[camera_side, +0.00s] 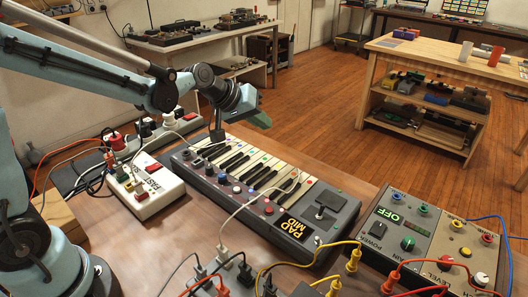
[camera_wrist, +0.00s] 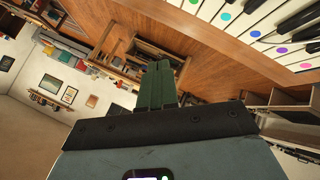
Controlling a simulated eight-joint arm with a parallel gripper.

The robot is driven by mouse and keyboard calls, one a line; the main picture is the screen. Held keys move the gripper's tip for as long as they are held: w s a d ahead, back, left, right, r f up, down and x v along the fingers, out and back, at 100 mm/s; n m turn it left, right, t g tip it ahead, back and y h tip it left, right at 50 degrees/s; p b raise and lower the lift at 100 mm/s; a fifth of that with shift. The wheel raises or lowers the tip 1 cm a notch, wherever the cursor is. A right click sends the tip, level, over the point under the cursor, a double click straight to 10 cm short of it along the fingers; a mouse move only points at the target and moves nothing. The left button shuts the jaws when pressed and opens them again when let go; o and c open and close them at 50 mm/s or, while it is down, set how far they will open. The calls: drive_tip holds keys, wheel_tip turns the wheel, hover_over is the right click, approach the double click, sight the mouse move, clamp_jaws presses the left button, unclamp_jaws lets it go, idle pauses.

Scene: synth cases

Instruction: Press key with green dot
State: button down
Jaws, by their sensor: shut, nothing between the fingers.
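The small keyboard (camera_side: 237,204) lies on the wooden table, with white and black keys and coloured dots on the white keys. In the side view the dots are too small for me to pick out the green one surely. In the wrist view the green dot (camera_wrist: 193,3) is at the top edge, on a white key cut off by the frame. My gripper (camera_side: 262,121) is shut and empty, above the far end of the keys and apart from them. Its green fingers (camera_wrist: 160,68) are together in the wrist view and do not touch any key.
A white power strip (camera_side: 152,196) with plugs and cables is left of the keyboard. A control box (camera_side: 425,243) with knobs and an OFF display is at the right. Yellow, red, white and black cables cross the front. A wooden shelf bench (camera_side: 440,65) stands behind.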

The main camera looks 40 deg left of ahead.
sight(261, 160)
drive_tip(key=shift+f, duration=3.65)
drive_tip(key=shift+f, duration=0.1)
drive_tip(key=shift+f, duration=0.3)
drive_tip(key=shift+f, duration=0.55)
drive_tip(key=shift+r, duration=1)
drive_tip(key=shift+r, duration=2.5)
